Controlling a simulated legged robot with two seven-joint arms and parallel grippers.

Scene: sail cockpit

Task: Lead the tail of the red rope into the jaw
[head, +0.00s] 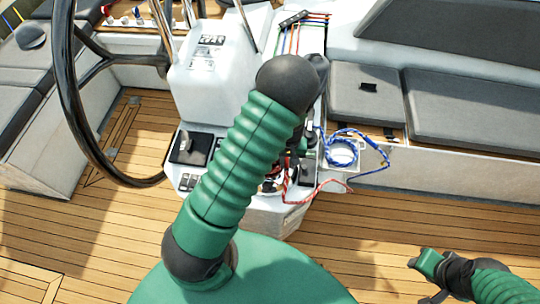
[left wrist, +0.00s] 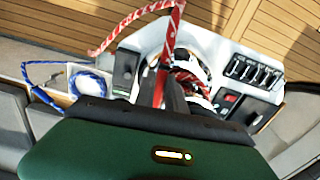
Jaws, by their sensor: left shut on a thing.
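The red rope (head: 325,184) shows in the head view as a thin red and white line, looping right of the console's lower end. In the left wrist view the rope (left wrist: 172,35) rises from my left gripper (left wrist: 165,88), which is shut on it, and its tail runs off to the left. Red and white turns (left wrist: 190,72) lie close to the right of the fingers, around what seems to be a winch; its jaw is not clear. In the head view my arm hides most of the left gripper and winch. My right gripper (head: 430,266) is low at the right, apart from the rope.
A blue rope (head: 342,150) lies coiled at a white tray right of the console. The steering wheel (head: 68,90) stands at the left. Grey seat cushions (head: 470,110) line the right side. Black switches (left wrist: 252,72) sit beside the winch.

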